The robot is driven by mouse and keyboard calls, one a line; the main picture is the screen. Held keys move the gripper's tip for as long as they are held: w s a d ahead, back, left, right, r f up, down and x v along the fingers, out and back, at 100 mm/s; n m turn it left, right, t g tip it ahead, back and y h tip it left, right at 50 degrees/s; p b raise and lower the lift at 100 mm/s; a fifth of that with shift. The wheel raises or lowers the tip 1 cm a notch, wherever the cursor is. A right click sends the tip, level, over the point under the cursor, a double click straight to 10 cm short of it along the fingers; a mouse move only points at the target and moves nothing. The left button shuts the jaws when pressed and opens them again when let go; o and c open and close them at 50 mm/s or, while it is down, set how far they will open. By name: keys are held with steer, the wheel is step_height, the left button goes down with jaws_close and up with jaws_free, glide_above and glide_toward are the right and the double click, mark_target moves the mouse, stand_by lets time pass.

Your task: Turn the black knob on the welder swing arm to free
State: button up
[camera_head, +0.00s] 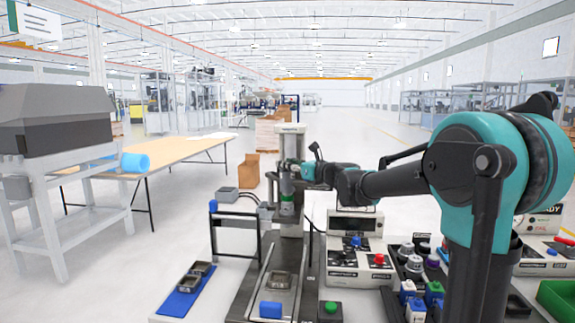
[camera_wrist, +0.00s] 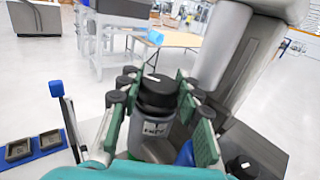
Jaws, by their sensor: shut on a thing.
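The welder (camera_head: 290,215) stands upright at the centre of the bench in the head view. In the wrist view the black knob (camera_wrist: 158,95) sits on top of a grey cylinder (camera_wrist: 150,140) that bears a white label, too blurred to read surely. A short white mark shows on the knob's top. My gripper (camera_wrist: 158,88) has its green-padded fingers on both sides of the knob, shut on it. In the head view my gripper (camera_head: 305,170) reaches the welder's column from the right, and the knob cannot be made out there.
Blue-capped post (camera_head: 213,206) stands left of the welder. A blue tray (camera_head: 187,291) with small metal parts lies at front left. A control box (camera_head: 355,235) and several knobs and buttons crowd the right. A wooden table (camera_head: 180,150) stands behind left.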

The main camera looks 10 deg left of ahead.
steer(key=n+g+y, duration=0.2)
steer(key=n+g, duration=0.1)
steer(key=g, duration=0.1)
steer(key=n+g+y, duration=0.2)
steer(key=n+g, duration=0.1)
steer(key=g, duration=0.2)
steer(key=shift+w+n+g, duration=0.2)
steer(key=shift+n+g, duration=0.1)
steer(key=shift+n, duration=0.1)
steer(key=n+g, duration=0.1)
steer(key=g, duration=0.1)
steer(key=n+g, duration=0.2)
steer(key=g, duration=0.1)
steer(key=shift+n+g, duration=0.3)
steer(key=shift+s+n+g+h, duration=0.1)
steer(key=shift+n+g+h, duration=0.35)
steer(key=shift+n+g, duration=0.7)
steer(key=shift+n+g+h, duration=0.45)
steer(key=shift+n+g, duration=0.2)
steer(key=shift+g, duration=0.9)
steer(key=o, duration=1.2)
steer(key=shift+t, duration=0.3)
